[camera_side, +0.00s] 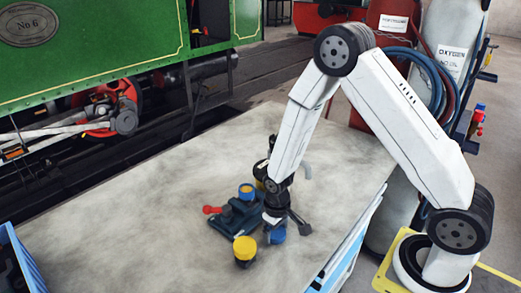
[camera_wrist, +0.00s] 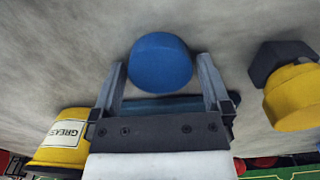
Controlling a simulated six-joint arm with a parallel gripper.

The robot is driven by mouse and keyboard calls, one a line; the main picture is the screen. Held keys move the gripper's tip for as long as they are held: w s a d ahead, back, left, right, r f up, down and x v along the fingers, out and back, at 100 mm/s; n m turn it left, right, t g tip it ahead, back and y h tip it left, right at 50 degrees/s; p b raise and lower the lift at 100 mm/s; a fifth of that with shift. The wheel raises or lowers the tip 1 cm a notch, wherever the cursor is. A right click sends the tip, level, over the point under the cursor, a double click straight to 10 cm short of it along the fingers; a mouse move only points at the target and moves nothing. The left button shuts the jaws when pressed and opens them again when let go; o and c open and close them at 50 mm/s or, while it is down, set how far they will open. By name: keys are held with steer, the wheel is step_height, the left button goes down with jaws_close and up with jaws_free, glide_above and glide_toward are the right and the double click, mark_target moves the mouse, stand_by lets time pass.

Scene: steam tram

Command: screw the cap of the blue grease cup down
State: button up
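A round blue cap (camera_wrist: 160,62) shows between the two fingertips of my gripper (camera_wrist: 162,72) in the wrist view. A narrow gap shows on each side of it. In the side view the blue cap (camera_side: 277,235) sits low at the table, partly behind my gripper (camera_side: 287,222), whose fingers are spread. The blue grease cup (camera_side: 247,191) stands upright on a dark base (camera_side: 229,217) left of my gripper, with a brownish-yellow top surface. A dark bar (camera_wrist: 180,103) behind my fingers is probably this base; the cup itself is hidden there.
A yellow cap on a black part (camera_side: 244,251) stands close by; it also shows at right in the wrist view (camera_wrist: 295,98). A red knob (camera_side: 211,210) sticks out of the base. A yellow grease tin (camera_wrist: 62,145) stands behind.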

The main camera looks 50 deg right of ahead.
mark_target(276, 231)
steer(key=c, duration=0.9)
steer(key=shift+o, duration=0.2)
steer(key=shift+r, duration=1.2)
steer(key=shift+r, duration=2.3)
steer(key=shift+r, duration=0.1)
step_height(276, 231, up, 12)
steer(key=r, duration=0.1)
steer(key=w+d, duration=0.2)
steer(key=w, duration=1)
steer(key=shift+a+f, duration=0.15)
steer(key=shift+f, duration=1.25)
steer(key=shift+a+f, duration=0.1)
steer(key=shift+f, duration=1.25)
